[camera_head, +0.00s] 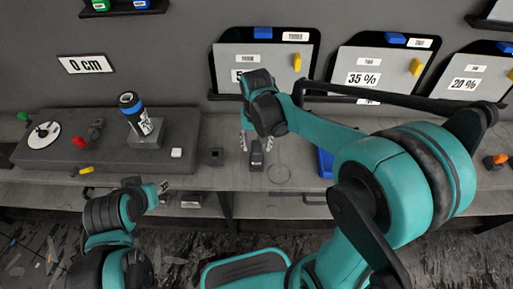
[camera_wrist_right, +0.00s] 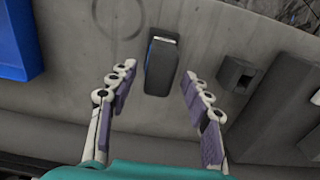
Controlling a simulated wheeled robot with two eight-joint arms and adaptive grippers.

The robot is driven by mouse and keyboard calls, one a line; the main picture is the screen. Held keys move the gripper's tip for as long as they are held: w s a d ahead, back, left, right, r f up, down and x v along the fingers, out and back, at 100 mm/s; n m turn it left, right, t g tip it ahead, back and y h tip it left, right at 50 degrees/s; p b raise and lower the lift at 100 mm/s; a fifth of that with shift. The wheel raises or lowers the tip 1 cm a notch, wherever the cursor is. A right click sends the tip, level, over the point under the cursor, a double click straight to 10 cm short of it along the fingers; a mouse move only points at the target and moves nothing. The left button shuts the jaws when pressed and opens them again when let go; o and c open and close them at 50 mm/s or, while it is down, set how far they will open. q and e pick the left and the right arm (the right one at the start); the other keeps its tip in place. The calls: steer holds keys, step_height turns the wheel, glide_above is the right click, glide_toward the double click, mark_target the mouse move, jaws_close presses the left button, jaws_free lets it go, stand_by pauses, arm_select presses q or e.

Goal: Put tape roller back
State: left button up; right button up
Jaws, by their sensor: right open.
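I cannot tell for sure which object is the tape roller. A small dark upright block-like object (camera_head: 257,154) stands on the grey bench between the fingers of my right gripper (camera_head: 257,143). In the right wrist view this dark object (camera_wrist_right: 161,68) lies just ahead of the open fingers (camera_wrist_right: 150,98), with clear space on both sides, apart from them. A white disc with a black part (camera_head: 43,134) lies on the raised grey panel at the left. My left gripper (camera_head: 163,187) is low at the bench's front edge, small in view, its jaws unclear.
A blue-and-black can-like cylinder (camera_head: 137,115) stands on a grey block. A small dark socket-like block (camera_head: 215,156) is left of my right gripper; it also shows in the wrist view (camera_wrist_right: 237,74). A blue box (camera_head: 325,161) is to the right. Tint sample boards (camera_head: 263,60) stand behind.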

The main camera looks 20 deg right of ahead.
step_height(320, 180, up, 6)
steer(key=shift+f+p, duration=0.1)
steer(key=shift+p, duration=0.7)
steer(key=shift+r, duration=0.25)
steer(key=s+d+r+n+t, duration=0.1)
steer(key=s+d+t, duration=0.1)
steer(key=s, duration=0.3)
steer(key=s+d+r+n+t, duration=0.1)
steer(key=s+d+n+t, duration=0.1)
steer(key=s+t, duration=0.3)
steer(key=shift+s+d+r, duration=0.2)
steer(key=shift+s+d, duration=0.05)
steer(key=shift+d, duration=0.05)
